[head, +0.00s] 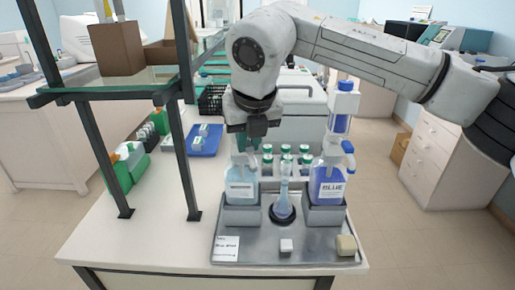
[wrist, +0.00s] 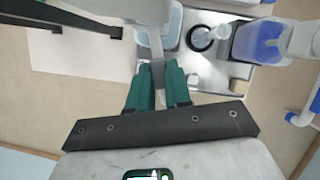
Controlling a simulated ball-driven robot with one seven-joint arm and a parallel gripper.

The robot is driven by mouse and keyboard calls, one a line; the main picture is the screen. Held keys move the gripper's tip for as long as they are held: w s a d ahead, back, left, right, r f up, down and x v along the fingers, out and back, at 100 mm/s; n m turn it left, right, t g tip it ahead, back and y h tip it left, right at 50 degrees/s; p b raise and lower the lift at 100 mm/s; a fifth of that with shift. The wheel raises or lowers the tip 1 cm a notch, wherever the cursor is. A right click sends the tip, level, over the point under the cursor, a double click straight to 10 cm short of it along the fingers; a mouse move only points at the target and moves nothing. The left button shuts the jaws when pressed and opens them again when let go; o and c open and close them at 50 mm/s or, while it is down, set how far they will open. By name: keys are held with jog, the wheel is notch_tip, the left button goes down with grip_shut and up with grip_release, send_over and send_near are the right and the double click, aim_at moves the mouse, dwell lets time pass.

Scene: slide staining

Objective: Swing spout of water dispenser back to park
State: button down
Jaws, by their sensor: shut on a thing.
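The water dispenser (head: 240,185) is a clear bottle with pale liquid and a white label, upright in a grey holder at the left of the steel tray (head: 268,252). Its top is hidden behind my gripper (head: 254,145) in the head view. In the wrist view, the pale grey spout (wrist: 155,42) runs from the dispenser down between the teal fingers of my gripper (wrist: 158,68). The fingers are shut on the spout.
A flask (head: 283,190) stands on a black ring between the dispensers. The blue dispenser (head: 328,187), with its tall pump, stands at right. A white cube (head: 286,245), a beige block (head: 346,245) and a card (head: 226,248) lie in front. Shelf posts (head: 180,150) rise at left.

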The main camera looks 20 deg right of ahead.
jog(key=shift+w+a+m+h+b, duration=0.25)
jog(key=shift+a+m+h+b, duration=0.45)
jog(key=shift+a+m+b, duration=0.65)
jog(key=shift+d+m, duration=0.25)
jog(key=shift+m, duration=0.1)
jog(key=c, duration=1)
grip_release()
jog(key=shift+c, duration=0.2)
jog(key=v, duration=1)
jog(key=shift+r, duration=0.45)
